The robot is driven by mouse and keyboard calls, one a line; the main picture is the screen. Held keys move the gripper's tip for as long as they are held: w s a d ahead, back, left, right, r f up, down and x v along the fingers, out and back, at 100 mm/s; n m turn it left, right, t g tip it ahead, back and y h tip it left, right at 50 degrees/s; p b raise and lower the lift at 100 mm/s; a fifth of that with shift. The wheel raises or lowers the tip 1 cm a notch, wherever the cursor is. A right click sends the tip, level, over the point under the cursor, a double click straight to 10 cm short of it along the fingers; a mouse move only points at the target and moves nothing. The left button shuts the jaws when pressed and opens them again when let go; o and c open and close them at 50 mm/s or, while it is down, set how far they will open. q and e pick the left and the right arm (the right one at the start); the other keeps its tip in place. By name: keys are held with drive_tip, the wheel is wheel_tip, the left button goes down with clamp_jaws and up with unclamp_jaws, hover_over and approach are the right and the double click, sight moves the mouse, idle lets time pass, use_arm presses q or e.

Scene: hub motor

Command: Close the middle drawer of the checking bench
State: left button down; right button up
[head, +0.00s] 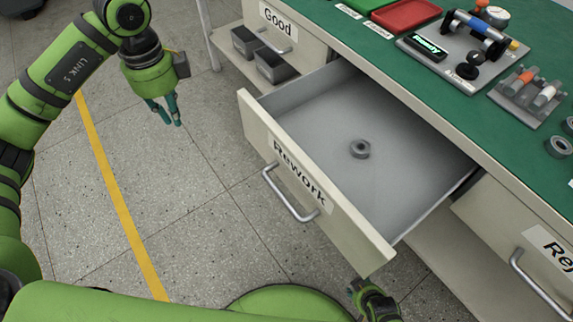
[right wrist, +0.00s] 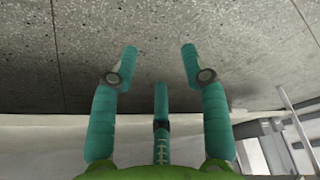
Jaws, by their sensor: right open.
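The middle drawer (head: 318,185), labelled "Rework", stands pulled far out of the checking bench (head: 380,75). Its bar handle (head: 289,197) is on the front panel, and one grey ring part (head: 360,149) lies on the drawer floor. My left gripper (head: 171,122) hangs over the floor to the left of the drawer front, clear of it. Its teal fingers point down with nothing seen between them; their spread is unclear. My right gripper (right wrist: 160,58) is open and empty in the right wrist view. In the head view only part of it shows, below the drawer's near corner.
The "Good" drawer (head: 284,44) is left of the open one; another labelled drawer (head: 530,245) is at right, its handle sticking out. The benchtop carries trays (head: 406,14) and a gauge fixture (head: 465,45). Floor at left is clear.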

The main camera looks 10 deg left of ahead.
use_arm(q)
drive_tip(key=s+d+f+m+g+h+b, duration=0.1)
drive_tip(key=s+d+f+m+h, duration=0.2)
drive_tip(key=d+m+h, duration=0.45)
drive_tip(key=s+d+f+m+h+b, duration=0.1)
drive_tip(key=s+d+f+m+h, duration=0.35)
drive_tip(key=m, duration=0.55)
drive_tip(key=m+t+h+b, duration=0.1)
drive_tip(key=m+t, duration=0.8)
drive_tip(key=t, duration=0.4)
approach(250, 124)
drive_tip(key=shift+n, duration=0.25)
drive_tip(key=x, duration=0.3)
drive_tip(key=p+x, duration=0.1)
drive_tip(key=x, duration=0.1)
drive_tip(key=shift+w+d+r, duration=0.15)
drive_tip(key=shift+d+r, duration=0.15)
drive_tip(key=shift+w+d, duration=0.4)
drive_tip(key=shift+d, duration=0.05)
drive_tip(key=shift+w+d+f, duration=0.1)
drive_tip(key=shift+f, duration=0.05)
use_arm(e)
drive_tip(key=shift+s+a+r+g, duration=0.2)
drive_tip(key=shift+s+a+g, duration=0.1)
drive_tip(key=shift+g, duration=0.1)
